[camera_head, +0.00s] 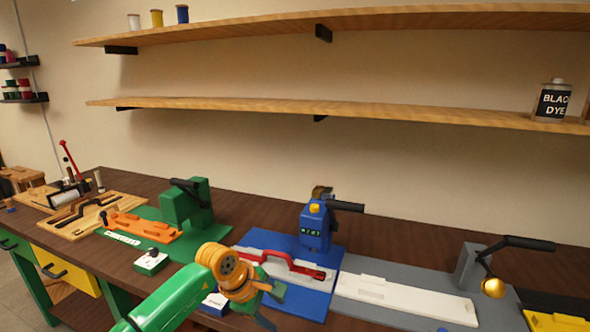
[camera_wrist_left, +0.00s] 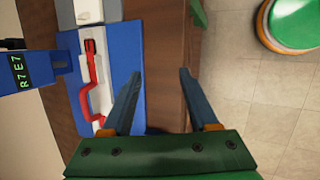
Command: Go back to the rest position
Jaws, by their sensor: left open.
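My left gripper (camera_head: 268,306) is above the front edge of the bench, in front of the blue station. In the left wrist view its two fingers (camera_wrist_left: 160,98) are spread apart with nothing between them. A red handle-shaped part (camera_head: 291,265) lies on a white strip on the blue base plate (camera_head: 318,294). It also shows in the left wrist view (camera_wrist_left: 97,92), to the left of the fingers and apart from them. The right gripper is not in view.
The dark bench (camera_head: 377,233) holds a green press (camera_head: 187,206), a blue machine (camera_head: 316,223) and a grey station with a brass ball (camera_head: 493,287). A wooden shelf (camera_head: 300,108) with a dye can (camera_head: 552,101) hangs above. Tiled floor (camera_wrist_left: 238,105) lies beyond the bench edge.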

